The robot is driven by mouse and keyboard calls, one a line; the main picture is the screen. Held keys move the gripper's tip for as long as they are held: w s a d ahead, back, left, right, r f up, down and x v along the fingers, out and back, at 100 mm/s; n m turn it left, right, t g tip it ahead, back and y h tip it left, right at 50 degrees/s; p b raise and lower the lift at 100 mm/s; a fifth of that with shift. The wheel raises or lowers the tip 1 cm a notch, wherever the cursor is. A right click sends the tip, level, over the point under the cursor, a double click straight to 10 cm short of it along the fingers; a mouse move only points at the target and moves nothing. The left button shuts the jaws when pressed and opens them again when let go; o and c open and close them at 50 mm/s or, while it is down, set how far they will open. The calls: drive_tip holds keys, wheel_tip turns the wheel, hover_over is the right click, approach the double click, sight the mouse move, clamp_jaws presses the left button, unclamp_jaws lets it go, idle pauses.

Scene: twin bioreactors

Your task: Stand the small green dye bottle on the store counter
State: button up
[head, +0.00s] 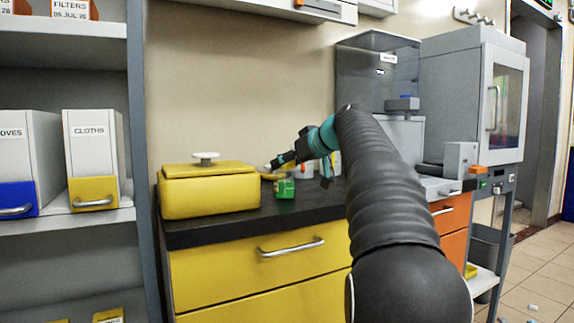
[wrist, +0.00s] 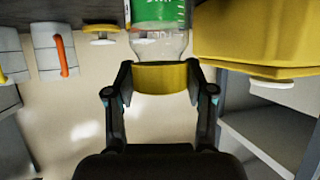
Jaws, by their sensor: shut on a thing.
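The small green dye bottle has a clear body, a green label and a yellow cap. In the head view its green part (head: 285,189) shows over the dark store counter (head: 312,209), right of the yellow box. My gripper (head: 279,166) is just above it, reaching in from the right. In the wrist view, which looks inverted, my gripper (wrist: 158,82) is shut on the yellow cap (wrist: 160,78), and the bottle (wrist: 158,43) runs up out of frame. The bottle looks upright. Its base is cut off in the wrist view, and I cannot tell whether it touches the counter.
A yellow box (head: 210,196) with a white knob stands close left of the bottle; it shows in the wrist view (wrist: 245,35) too. Bare counter lies in front.

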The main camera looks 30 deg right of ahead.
drive_tip(key=shift+f, duration=0.15)
drive_tip(key=o, duration=1.3)
drive_tip(key=shift+s+r, duration=0.1)
drive_tip(key=shift+r, duration=0.15)
drive_tip(key=v, duration=1.1)
drive_tip(key=shift+s+d+r, duration=0.1)
drive_tip(key=shift+s+r, duration=0.05)
drive_tip(key=shift+s, duration=0.2)
